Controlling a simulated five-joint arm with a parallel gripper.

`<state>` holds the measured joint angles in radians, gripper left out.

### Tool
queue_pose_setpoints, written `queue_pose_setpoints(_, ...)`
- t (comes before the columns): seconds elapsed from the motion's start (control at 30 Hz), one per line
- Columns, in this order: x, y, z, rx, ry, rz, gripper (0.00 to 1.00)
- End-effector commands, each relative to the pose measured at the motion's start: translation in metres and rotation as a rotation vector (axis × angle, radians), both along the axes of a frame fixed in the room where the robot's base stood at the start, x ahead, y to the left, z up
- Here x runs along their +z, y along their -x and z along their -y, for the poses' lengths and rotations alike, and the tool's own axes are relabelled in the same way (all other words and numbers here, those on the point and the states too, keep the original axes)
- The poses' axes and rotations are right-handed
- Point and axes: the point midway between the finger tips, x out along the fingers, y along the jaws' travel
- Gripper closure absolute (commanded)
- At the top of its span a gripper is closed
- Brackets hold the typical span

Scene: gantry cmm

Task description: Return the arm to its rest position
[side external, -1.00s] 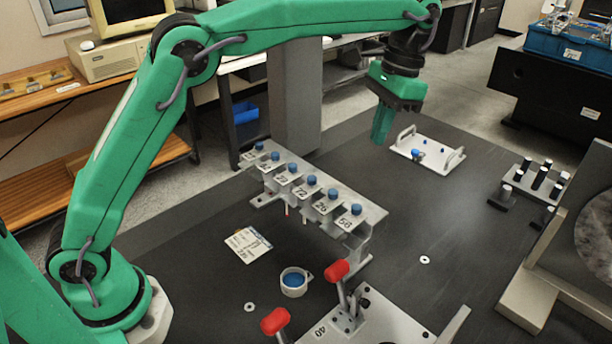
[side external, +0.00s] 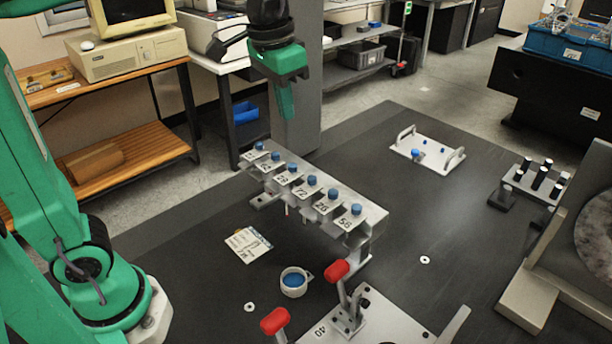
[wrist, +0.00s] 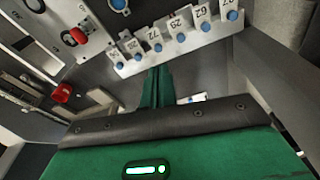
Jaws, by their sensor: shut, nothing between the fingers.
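My gripper (side external: 286,104) hangs in the upper middle of the side view, fingers pointing down. It is shut and empty, above and behind the far end of the numbered rack. In the wrist view my gripper's green fingers (wrist: 157,82) lie together, with nothing between them. The grey rack (side external: 345,205) carries several blue-topped pins with number tags. It also shows in the wrist view (wrist: 190,45), beyond the fingertips. My upper arm links are partly cut off at the left and top of the side view.
A white tray with handles (side external: 432,157) stands at the back right of the dark table. A small cup with blue contents (side external: 293,281), a white card (side external: 247,244) and a red-handled clamp (side external: 336,272) are near the front. A grey column (side external: 310,120) stands close behind my gripper.

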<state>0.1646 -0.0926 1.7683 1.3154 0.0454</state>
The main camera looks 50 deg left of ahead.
Motion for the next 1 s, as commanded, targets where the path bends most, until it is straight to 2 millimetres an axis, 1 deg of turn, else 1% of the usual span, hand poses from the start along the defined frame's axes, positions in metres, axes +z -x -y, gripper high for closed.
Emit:
queue_pose_setpoints(0.03, 0.000, 0.010, -0.005, 0.013, 0.003, 0.021, 1.00)
queue_pose_setpoints(0.17, -0.005, 0.031, -0.017, 0.043, 0.012, 0.069, 1.00)
queue_pose_setpoints(0.37, -0.018, 0.065, -0.033, 0.091, 0.024, 0.146, 1.00)
queue_pose_setpoints(0.7, -0.053, 0.117, -0.053, 0.168, 0.037, 0.273, 1.00)
queue_pose_setpoints(0.8, -0.063, 0.127, -0.057, 0.186, 0.040, 0.303, 1.00)
queue_pose_setpoints(1.0, -0.075, 0.138, -0.060, 0.204, 0.043, 0.337, 1.00)
